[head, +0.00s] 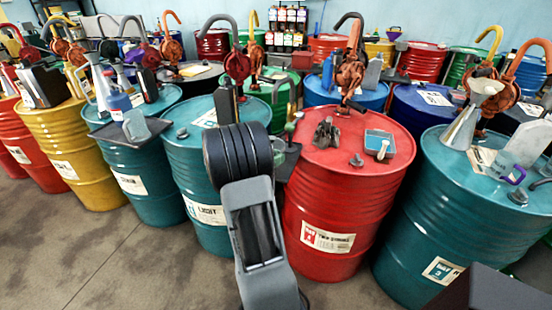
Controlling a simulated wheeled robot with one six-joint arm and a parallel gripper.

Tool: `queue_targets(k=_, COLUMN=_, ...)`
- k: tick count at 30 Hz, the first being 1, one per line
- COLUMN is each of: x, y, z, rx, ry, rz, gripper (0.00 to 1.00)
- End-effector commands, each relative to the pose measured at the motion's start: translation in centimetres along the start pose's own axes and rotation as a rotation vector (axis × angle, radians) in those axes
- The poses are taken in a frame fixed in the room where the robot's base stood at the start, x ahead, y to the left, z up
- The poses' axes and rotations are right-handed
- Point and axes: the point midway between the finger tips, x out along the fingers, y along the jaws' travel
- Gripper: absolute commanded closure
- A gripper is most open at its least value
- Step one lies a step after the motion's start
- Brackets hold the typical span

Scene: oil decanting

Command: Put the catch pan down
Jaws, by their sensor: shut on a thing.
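My arm (262,235) rises from the bottom centre to a black ridged joint (238,155) in front of the teal and red drums. My gripper is not visible; the arm appears to hide it. A dark flat pan (288,160) shows in part just right of the ridged joint, at the gap between the teal drum and the red drum (325,215). It may be the catch pan. Its left part is hidden by my arm, and I cannot tell whether it is held or resting.
A blue tray (380,141), a dark crumpled item (326,133) and a small cap (356,160) lie on the red drum. The right teal drum (445,215) holds a funnel (462,128). Another dark tray (108,133) sits on the left teal drum. Some floor is clear at lower left.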

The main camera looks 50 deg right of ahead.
Motion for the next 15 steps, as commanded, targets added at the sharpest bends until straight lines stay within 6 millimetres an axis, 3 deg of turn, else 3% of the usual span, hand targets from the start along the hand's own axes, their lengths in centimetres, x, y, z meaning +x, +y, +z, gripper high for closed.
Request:
queue_targets(k=2, x=0.01, y=0.0, z=-0.35, rx=0.0, ry=0.0, rz=0.0, gripper=1.0)
queue_targets(k=3, x=0.01, y=-0.01, z=-0.27, rx=0.0, ry=0.0, rz=0.0, gripper=0.8)
queue_targets(k=10, x=0.01, y=-0.01, z=-0.24, rx=0.0, ry=0.0, rz=0.0, gripper=0.58)
queue_targets(k=15, x=0.0, y=0.0, z=-0.23, rx=0.0, ry=0.0, rz=0.0, gripper=0.57)
